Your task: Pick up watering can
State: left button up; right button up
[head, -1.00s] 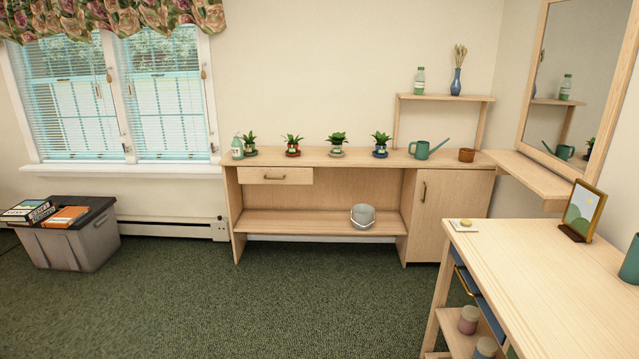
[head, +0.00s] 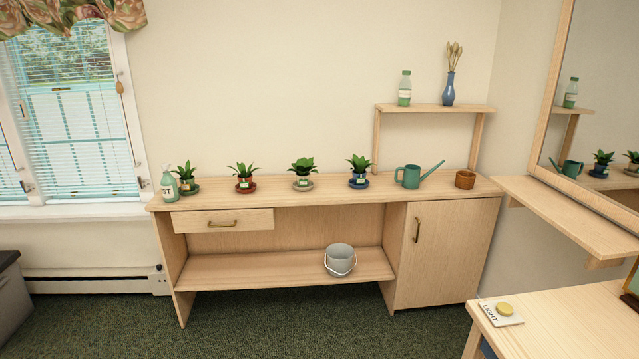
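The teal watering can (head: 408,177) stands upright on the right part of the wooden counter (head: 330,192), in the head view. Its long spout points up and to the right, and its handle is on the left. It is beside a small brown pot (head: 465,179) and below the raised shelf (head: 435,108). Neither of my grippers is in view.
Several potted plants (head: 303,172) and a spray bottle (head: 169,185) line the counter left of the can. A grey bucket (head: 340,261) sits on the lower shelf. A table (head: 560,325) juts in at lower right. Green carpet (head: 250,325) in front of the counter is clear.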

aim_at(411, 178)
jog(key=i+j+z, duration=0.1)
jog(key=i, duration=1.6)
